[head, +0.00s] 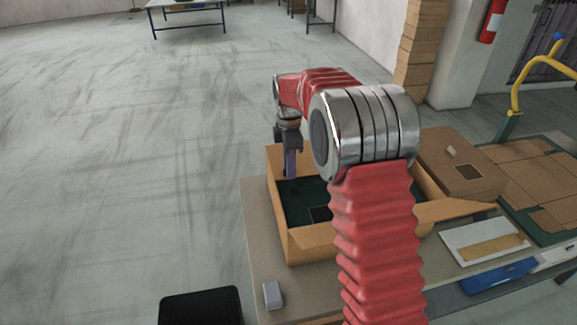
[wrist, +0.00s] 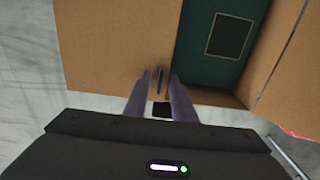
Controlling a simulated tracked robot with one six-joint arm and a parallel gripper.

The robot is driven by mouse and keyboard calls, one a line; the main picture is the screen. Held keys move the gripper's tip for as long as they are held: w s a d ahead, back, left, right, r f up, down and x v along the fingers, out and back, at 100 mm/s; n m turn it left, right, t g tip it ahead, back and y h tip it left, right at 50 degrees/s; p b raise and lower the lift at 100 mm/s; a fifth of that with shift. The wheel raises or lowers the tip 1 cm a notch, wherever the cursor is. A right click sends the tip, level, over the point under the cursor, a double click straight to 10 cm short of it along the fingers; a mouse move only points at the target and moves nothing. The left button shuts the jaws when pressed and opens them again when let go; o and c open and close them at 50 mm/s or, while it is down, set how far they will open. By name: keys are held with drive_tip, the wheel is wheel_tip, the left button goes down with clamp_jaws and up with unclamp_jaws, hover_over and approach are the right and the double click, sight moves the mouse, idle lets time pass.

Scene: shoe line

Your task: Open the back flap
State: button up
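An open cardboard box (head: 310,245) stands on the table, with dark green (head: 295,200) inside and a framed rectangle on it. One flap (head: 460,210) spreads out to the right. My gripper (head: 289,172) points down at the box's back left part. In the wrist view my gripper's fingers (wrist: 161,76) are apart, near the edge of a broad brown cardboard panel (wrist: 115,45). A thin dark strip shows between them. The dark green interior (wrist: 200,60) is to their right. Whether the fingers touch the cardboard cannot be told. My arm hides much of the box's right side.
A closed brown box (head: 455,165) and flat cardboard sheets (head: 535,175) lie to the right. A white tray (head: 460,240), a blue item (head: 498,275) and a small grey block (head: 272,294) are around the box. The floor to the left is clear.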

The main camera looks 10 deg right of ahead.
clamp_jaws()
idle(1.4)
